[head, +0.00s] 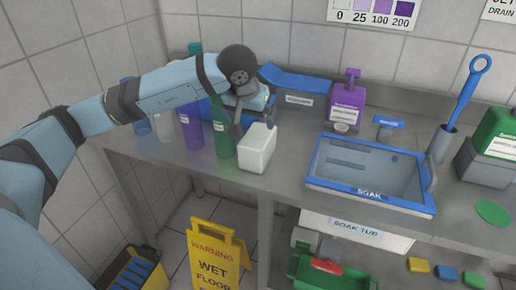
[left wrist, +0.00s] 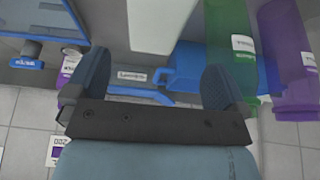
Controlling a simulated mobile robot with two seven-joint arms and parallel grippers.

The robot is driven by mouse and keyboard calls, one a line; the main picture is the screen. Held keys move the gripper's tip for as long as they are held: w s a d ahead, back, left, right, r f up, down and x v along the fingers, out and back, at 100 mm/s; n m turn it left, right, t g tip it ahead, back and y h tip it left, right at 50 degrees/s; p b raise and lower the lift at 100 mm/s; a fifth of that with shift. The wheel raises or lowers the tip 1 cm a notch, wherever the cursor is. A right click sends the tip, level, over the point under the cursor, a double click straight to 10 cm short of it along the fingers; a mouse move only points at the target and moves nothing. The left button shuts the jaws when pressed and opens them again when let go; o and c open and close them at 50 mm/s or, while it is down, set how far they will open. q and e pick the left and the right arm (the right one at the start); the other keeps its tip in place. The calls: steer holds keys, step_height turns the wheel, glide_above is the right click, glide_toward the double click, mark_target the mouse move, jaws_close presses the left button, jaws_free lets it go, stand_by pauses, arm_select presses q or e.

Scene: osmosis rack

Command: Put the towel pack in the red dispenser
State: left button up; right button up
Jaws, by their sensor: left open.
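A white block-shaped pack (head: 257,148), which looks like the towel pack, stands near the front edge of the steel counter, right of the green bottle. My left gripper (head: 252,118) is open at its back upper side. In the left wrist view the pack (left wrist: 160,22) shows beyond and between the spread fingers of the left gripper (left wrist: 153,82), with nothing held. No red dispenser can be made out. My right gripper is not in view.
Purple (head: 190,128) and green (head: 222,135) bottles stand close left of the pack. A blue-lidded box (head: 295,82) and purple pump bottle (head: 346,105) are behind. The blue-rimmed soak tub (head: 325,183) is right. A yellow warning sign (head: 215,256) stands on the floor.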

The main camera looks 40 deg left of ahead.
mark_target(257, 135)
arm_select(q)
steer(key=x, duration=1.1)
steer(key=shift+w+d+b, duration=0.15)
steer(key=shift+d+b, duration=0.15)
steer(key=shift+f+b, duration=0.25)
steer(key=shift+b, duration=0.05)
steer(key=c, duration=1)
